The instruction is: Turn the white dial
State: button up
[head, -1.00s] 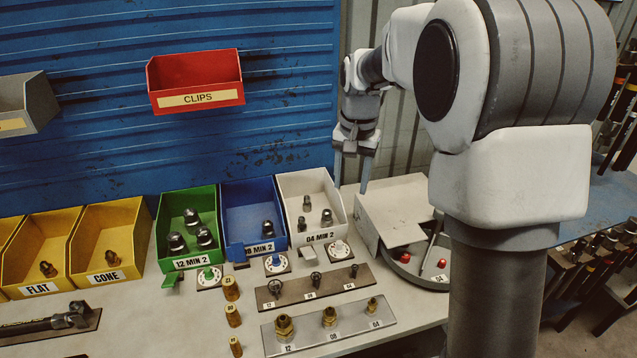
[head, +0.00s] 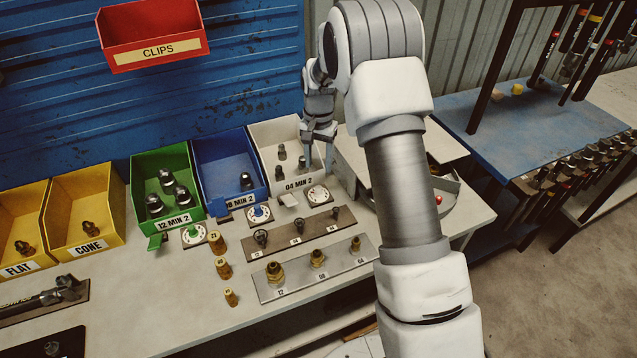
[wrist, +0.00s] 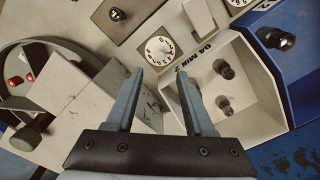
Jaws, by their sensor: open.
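The white dial (head: 318,194) sits on the bench in front of the white bin, right of the blue and green dials. In the wrist view the dial (wrist: 159,50) is a round white knob with a numbered ring on a square plate, just beyond the fingertips and roughly centred between them. My gripper (head: 318,164) is open and empty, over the right side of the white bin and close behind the dial. In the wrist view both fingers of my gripper (wrist: 161,76) point toward the dial, apart from it.
The white bin (head: 303,184), labelled 04 MIN 2, holds several fittings. A pale box (wrist: 90,112) and a round tray with red-tipped parts lie right of it in the head view. The blue dial (head: 259,214), green dial (head: 193,235) and fitting plate (head: 283,295) are nearby.

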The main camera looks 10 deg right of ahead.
aim_at(319, 187)
notch_tip(319, 187, down, 9)
jog(key=shift+r+p, duration=0.2)
jog(key=shift+p, duration=0.1)
grip_shut()
